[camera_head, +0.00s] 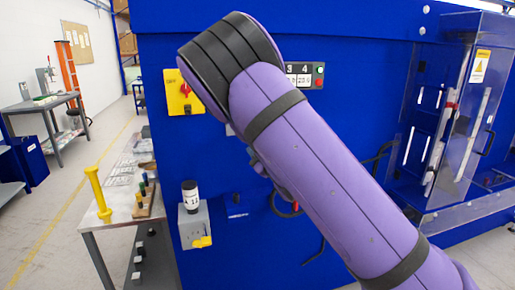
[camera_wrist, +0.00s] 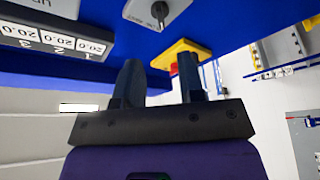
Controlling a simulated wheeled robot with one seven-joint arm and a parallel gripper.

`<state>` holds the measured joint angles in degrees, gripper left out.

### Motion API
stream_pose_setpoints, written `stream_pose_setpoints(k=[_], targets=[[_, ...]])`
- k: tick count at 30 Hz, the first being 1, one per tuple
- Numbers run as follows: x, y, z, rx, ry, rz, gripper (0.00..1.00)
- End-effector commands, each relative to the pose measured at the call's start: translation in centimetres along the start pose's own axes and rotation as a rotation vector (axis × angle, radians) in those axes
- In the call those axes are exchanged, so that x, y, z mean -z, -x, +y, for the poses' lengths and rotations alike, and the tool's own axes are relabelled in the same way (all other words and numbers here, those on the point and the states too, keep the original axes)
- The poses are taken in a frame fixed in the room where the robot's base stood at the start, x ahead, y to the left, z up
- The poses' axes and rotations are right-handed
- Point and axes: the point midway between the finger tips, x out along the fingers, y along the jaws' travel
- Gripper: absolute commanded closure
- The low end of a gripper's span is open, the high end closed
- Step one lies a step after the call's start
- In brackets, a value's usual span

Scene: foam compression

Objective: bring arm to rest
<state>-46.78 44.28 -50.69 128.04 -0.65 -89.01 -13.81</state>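My purple arm (camera_head: 320,170) reaches up across the middle of the head view, bent at its black-banded top joint. It stands in front of the blue machine (camera_head: 230,260). My gripper is mostly hidden behind the arm there. In the wrist view my gripper (camera_wrist: 160,82) shows two dark fingers standing apart with nothing between them. The view there is tilted and the machine's display digits appear upside down.
A yellow box with a red knob (camera_head: 185,92) and a display panel (camera_head: 300,75) sit on the machine. A white, black-lidded container (camera_head: 190,197) stands on a grey box (camera_head: 194,225). A clear door (camera_head: 465,125) is right; a table (camera_head: 95,222) with a yellow post (camera_head: 98,193) is left.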

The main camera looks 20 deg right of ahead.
Motion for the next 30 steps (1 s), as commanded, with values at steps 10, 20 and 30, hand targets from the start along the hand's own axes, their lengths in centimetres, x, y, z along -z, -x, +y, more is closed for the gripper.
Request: stream_pose_setpoints(k=[10, 20, 30], targets=[[-1.4, 0.5, 2.6, -0.03, -0.091, -0.137, 0.64], [-3.2, 3.7, 7.7, -0.049, -0.372, -0.482, 0.64], [-0.9, 9.0, 11.3, 0.012, -0.629, -0.749, 0.64]])
